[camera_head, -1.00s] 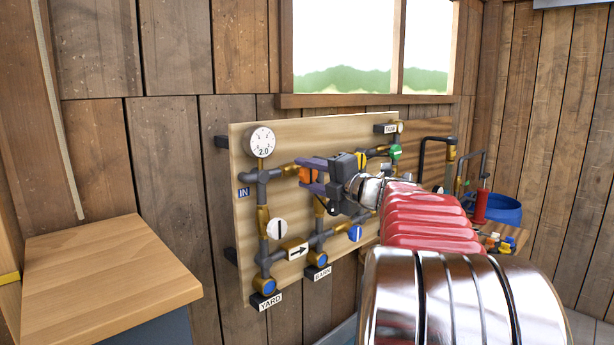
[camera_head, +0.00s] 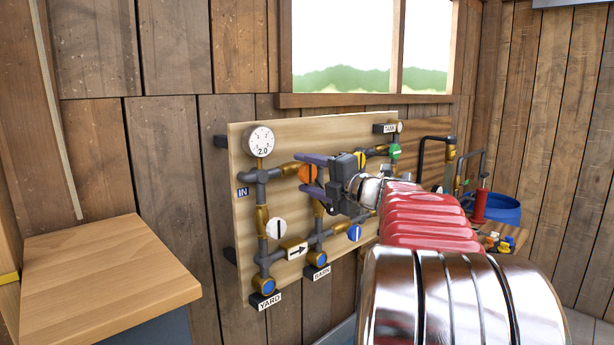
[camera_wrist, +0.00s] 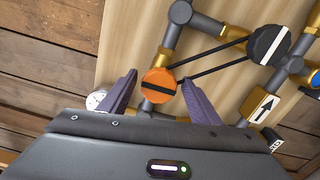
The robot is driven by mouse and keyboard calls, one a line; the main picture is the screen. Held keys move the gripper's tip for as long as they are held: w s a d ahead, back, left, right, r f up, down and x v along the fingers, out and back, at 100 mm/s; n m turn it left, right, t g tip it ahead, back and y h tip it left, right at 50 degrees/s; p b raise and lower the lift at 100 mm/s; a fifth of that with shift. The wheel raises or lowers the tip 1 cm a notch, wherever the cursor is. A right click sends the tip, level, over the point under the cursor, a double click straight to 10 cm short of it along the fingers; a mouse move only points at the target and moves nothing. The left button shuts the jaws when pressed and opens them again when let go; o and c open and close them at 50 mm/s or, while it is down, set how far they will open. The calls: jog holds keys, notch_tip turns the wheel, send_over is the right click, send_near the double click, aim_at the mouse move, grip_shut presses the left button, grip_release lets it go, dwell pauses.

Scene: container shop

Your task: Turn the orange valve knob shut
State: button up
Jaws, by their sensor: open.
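The orange valve knob (camera_head: 307,173) sits on the upper pipe of the wooden pipe board, right of the gauge. In the wrist view the orange knob (camera_wrist: 159,82) is round with a dark bar across its face, lying roughly crosswise to the pipe it sits on. My gripper (camera_head: 312,175) is open, with one purple finger above and one below the knob in the head view. In the wrist view the fingers of my gripper (camera_wrist: 160,88) stand on either side of the knob, with gaps showing. Whether the fingertips reach past its face is unclear.
A black knob (camera_wrist: 268,46) with a pale bar is close by; thin dark lines run between it and the orange one. A white knob (camera_head: 277,229), blue knob (camera_head: 354,233) and gauge (camera_head: 259,141) share the board. A wooden bench top (camera_head: 100,275) stands left.

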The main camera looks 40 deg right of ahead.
jog(key=s, duration=1.3)
jog(key=shift+s+d, duration=0.2)
jog(key=shift+s, duration=0.2)
